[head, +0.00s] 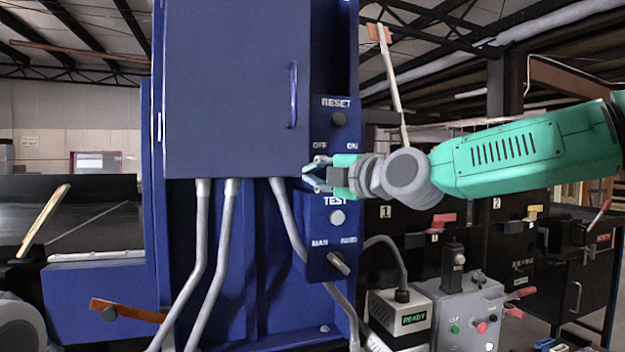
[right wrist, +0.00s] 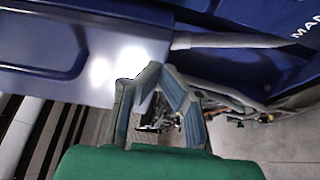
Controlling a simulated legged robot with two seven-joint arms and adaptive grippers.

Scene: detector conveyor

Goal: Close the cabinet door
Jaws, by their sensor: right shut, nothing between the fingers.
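The cabinet door (head: 235,95) is a flat dark blue panel high on the blue cabinet (head: 250,290), with a vertical handle (head: 293,95) near its right edge. Whether it stands slightly ajar I cannot tell. My right gripper (head: 311,173) is at the door's lower right corner, below the handle, with its fingertips pointing left. It is shut and empty; whether it touches the door is unclear. In the right wrist view, the door (right wrist: 50,60) fills the upper left, and my closed fingertips (right wrist: 160,70) show near its edge. My left gripper is not in view.
A control strip with a RESET knob (head: 339,119), a TEST button (head: 337,217) and a lower switch (head: 339,263) lies right of the door, close to my right gripper. Grey conduits (head: 225,250) run below the door. A grey control box (head: 465,310) stands lower right.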

